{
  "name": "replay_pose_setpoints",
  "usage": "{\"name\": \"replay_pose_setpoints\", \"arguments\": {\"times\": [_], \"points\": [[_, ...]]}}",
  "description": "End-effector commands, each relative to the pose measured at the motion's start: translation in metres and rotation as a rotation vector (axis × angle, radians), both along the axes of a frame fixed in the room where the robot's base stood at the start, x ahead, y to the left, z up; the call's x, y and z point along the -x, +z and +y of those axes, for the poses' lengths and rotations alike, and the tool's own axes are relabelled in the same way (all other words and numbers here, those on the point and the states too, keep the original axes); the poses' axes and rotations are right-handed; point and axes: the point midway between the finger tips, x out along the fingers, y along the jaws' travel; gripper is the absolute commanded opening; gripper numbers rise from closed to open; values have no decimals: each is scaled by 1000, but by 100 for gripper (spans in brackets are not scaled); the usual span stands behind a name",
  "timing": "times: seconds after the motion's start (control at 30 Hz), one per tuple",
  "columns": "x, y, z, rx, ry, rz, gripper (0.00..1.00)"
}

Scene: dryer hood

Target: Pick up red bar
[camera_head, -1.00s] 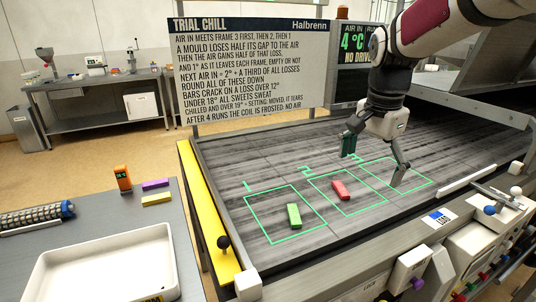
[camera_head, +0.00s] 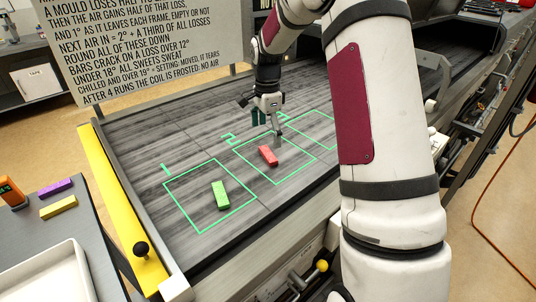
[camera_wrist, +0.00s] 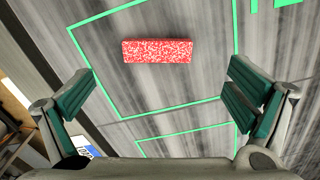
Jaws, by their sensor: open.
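The red bar (camera_head: 268,155) lies flat on the grey belt inside the green outlined frame marked 2. In the wrist view the red bar (camera_wrist: 157,51) is speckled with white and lies ahead of my fingers, left of the middle between them. My gripper (camera_head: 266,118) is open and empty, above the belt just behind the bar in the head view. Its two green-padded fingers (camera_wrist: 160,100) are spread wide in the wrist view, apart from the bar.
A green bar (camera_head: 220,195) lies in frame 1. A yellow bar (camera_head: 58,207), a purple bar (camera_head: 55,188) and an orange device (camera_head: 11,192) are on the side table by a white tray (camera_head: 45,280). A sign (camera_head: 150,45) stands behind the belt. The belt around the red bar is clear.

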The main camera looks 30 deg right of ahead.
Motion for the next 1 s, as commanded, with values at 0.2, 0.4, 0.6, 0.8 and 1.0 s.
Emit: {"name": "replay_pose_setpoints", "arguments": {"times": [0.2, 0.4, 0.6, 0.8, 1.0], "points": [[1, -14, 2, -2, 1, 1, 98], [4, -41, 9, -3, 2, 3, 98], [2, -60, 8, -1, 0, -1, 98], [2, -61, 8, 0, 1, -2, 98], [2, -61, 8, 0, 1, -2, 64]]}}
